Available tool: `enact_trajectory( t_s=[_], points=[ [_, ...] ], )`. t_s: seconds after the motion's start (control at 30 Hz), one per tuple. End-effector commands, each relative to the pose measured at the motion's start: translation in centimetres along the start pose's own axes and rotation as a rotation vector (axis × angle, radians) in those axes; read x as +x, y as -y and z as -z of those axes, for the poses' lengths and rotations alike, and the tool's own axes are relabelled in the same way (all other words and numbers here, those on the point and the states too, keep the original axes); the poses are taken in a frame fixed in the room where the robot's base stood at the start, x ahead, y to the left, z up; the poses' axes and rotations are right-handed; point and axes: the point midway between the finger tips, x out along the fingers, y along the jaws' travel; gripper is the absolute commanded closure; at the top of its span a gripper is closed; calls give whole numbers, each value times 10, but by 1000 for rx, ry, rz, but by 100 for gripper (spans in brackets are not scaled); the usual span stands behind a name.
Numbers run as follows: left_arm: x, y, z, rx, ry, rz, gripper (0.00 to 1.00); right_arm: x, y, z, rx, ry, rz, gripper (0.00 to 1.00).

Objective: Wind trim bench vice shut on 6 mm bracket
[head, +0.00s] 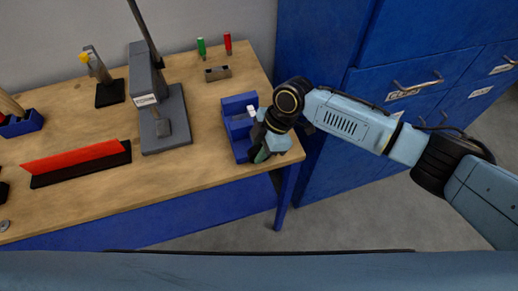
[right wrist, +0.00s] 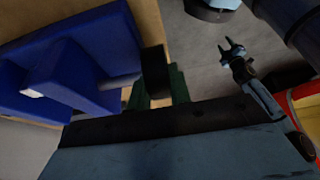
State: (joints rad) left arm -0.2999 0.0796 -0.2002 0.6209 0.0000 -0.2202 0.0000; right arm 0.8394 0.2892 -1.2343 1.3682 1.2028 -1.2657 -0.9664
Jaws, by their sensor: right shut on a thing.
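The blue bench vice (head: 240,103) stands at the right end of the wooden bench. A small white piece, perhaps the 6 mm bracket (head: 251,109), shows at its jaws; whether the jaws touch it I cannot tell. My right gripper (head: 262,152) is at the vice's front. In the right wrist view the vice body (right wrist: 85,60) fills the left, and my green fingers are shut on the dark vice handle (right wrist: 153,72). The handle's far side is hidden. My left gripper (right wrist: 231,48) shows in the right wrist view, away from the vice, with its fingertips apart and empty.
A grey press (head: 165,120) stands left of the vice. Green (head: 201,47) and red (head: 228,42) tools stand behind a small brown block (head: 217,73). Blue cabinets (head: 400,60) flank the bench's right end.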

Motion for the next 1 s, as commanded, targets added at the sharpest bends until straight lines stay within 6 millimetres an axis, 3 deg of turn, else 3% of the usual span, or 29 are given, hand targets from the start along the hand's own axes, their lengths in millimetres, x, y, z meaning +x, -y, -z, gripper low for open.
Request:
enact_trajectory(
  t_s=[0.27, 0.7, 1.0],
  points=[
    [16, 0, -2, 0, 0, 0, 58, 2, 0, -4, 4, -120, 0, 100],
    [73, -1, -7, 0, 0, 0, 58, 4, -1, -9, 2, -441, -3, 100],
    [98, -2, -9, 0, 1, 0, 58, 1, -1, -10, 0, -574, -3, 100]
  ],
)
